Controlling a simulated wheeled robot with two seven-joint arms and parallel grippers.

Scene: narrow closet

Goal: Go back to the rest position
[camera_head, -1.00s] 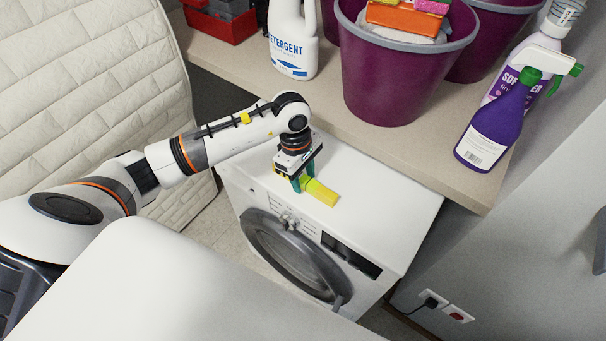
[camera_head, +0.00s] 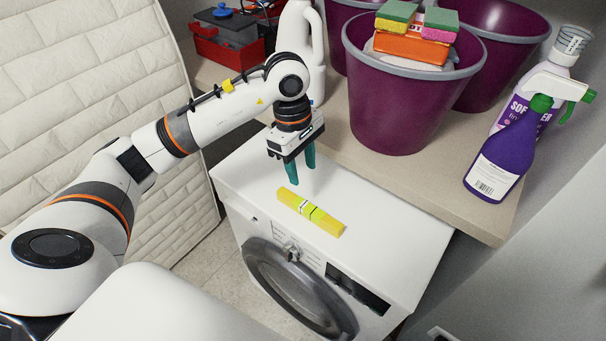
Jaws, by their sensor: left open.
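My left gripper (camera_head: 303,172) is open and empty, pointing down above the top of the washing machine (camera_head: 355,205). Its green fingers are apart from each other. A yellow bar-shaped item (camera_head: 325,221) with a pale band around its middle lies flat on the machine's top. It is just in front of and below the left gripper, apart from the fingers. My right gripper is not in view.
A beige shelf (camera_head: 345,130) behind the machine holds purple buckets (camera_head: 400,100), a white jug (camera_head: 297,35) partly behind my arm, a purple spray bottle (camera_head: 502,158) and a red toolbox (camera_head: 228,48). A quilted white panel (camera_head: 100,90) stands at left.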

